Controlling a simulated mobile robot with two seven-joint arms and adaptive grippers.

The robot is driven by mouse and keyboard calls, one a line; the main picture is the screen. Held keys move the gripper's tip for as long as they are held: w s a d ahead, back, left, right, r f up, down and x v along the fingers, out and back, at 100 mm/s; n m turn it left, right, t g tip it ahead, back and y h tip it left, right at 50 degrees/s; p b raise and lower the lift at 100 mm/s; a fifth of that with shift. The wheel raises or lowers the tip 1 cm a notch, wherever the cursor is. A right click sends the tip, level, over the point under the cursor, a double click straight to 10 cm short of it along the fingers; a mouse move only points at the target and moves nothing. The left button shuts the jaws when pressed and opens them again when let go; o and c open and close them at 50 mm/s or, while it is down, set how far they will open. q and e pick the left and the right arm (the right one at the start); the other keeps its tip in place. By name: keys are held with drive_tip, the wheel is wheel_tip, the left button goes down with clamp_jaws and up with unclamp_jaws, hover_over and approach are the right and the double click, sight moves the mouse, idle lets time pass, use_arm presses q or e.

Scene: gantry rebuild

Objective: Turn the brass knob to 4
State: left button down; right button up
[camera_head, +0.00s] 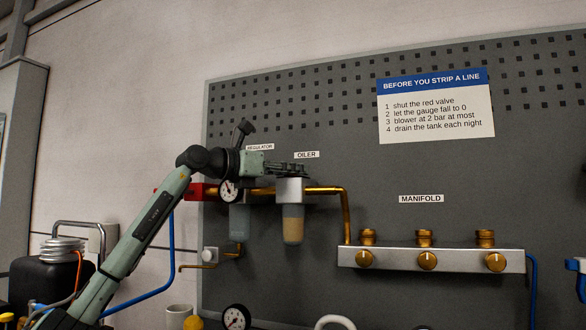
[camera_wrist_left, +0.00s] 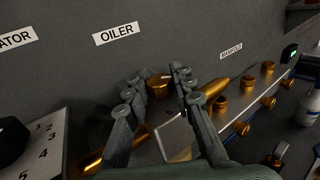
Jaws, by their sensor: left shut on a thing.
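The brass knob (camera_wrist_left: 159,86) on top of the oiler shows between the two fingers of my left gripper (camera_wrist_left: 155,90) in the left wrist view. The fingers are shut on it from either side. In the head view my left gripper (camera_head: 290,169) is just above the oiler's grey body (camera_head: 290,190), under the OILER label (camera_head: 306,154), and hides the knob. A plate with numbers 1 to 5 (camera_wrist_left: 42,150) stands beside a black knob (camera_wrist_left: 10,142) at the left of the wrist view.
A pressure gauge (camera_head: 229,191) and a red valve part (camera_head: 200,191) lie left of the oiler. A brass pipe (camera_head: 346,215) runs right and down to the manifold (camera_head: 395,259) with several brass knobs.

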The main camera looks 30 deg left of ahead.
use_arm(q)
drive_tip(key=shift+r+m+g+h, duration=0.1)
drive_tip(key=shift+m+g+h, duration=0.6)
drive_tip(key=shift+m+h, duration=0.5)
drive_tip(key=shift+h, duration=0.4)
drive_tip(key=c, duration=1.3)
unclamp_jaws()
drive_tip(key=shift+o, duration=0.2)
drive_tip(key=shift+s+a, duration=0.1)
drive_tip(key=v, duration=1.2)
